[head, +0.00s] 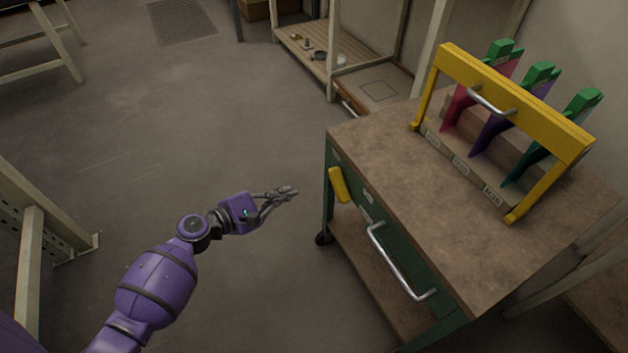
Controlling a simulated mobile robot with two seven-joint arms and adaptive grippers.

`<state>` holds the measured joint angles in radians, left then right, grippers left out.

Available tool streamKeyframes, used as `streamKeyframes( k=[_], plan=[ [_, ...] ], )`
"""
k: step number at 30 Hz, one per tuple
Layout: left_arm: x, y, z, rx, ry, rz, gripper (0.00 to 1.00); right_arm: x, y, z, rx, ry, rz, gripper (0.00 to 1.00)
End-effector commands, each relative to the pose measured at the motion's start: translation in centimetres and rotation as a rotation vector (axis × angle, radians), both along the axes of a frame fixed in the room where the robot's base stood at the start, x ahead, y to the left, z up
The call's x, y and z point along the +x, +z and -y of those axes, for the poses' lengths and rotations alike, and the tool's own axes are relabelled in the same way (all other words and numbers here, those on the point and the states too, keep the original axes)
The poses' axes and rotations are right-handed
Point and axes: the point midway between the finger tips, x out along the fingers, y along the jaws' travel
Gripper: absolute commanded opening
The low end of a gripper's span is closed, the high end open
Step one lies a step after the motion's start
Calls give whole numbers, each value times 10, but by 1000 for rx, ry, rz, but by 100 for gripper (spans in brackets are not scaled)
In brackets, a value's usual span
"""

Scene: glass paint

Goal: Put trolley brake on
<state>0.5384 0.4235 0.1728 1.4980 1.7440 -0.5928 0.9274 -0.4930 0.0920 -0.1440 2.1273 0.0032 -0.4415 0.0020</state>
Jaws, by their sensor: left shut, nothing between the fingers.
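The trolley (400,210) stands at the right, with a brown top and a green body. A short yellow lever (340,185) sits upright on its left-facing side near the far corner; it may be the brake, but I cannot tell. A silver handle (398,262) runs along the same side. My left gripper (291,193) is shut and empty, to the left of the yellow lever and apart from it in the picture. My right gripper is not in view.
A wooden shelf unit (318,48) stands behind. Pale metal frames (30,225) stand at the left. The floor (170,110) between is clear.

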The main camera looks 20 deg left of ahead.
Motion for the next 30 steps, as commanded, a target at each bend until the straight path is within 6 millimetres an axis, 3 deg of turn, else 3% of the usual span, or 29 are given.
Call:
streamKeyframes(
  k=[8,18,24,30],
  plan=[
    [23,-8,15,2,-2,1,0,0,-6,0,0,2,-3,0],
    [82,-28,52,2,-2,0,0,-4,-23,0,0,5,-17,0],
    [69,0,65,4,-1,4,0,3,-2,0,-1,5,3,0],
    [64,6,69,4,0,2,0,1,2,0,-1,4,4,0]
  ],
)
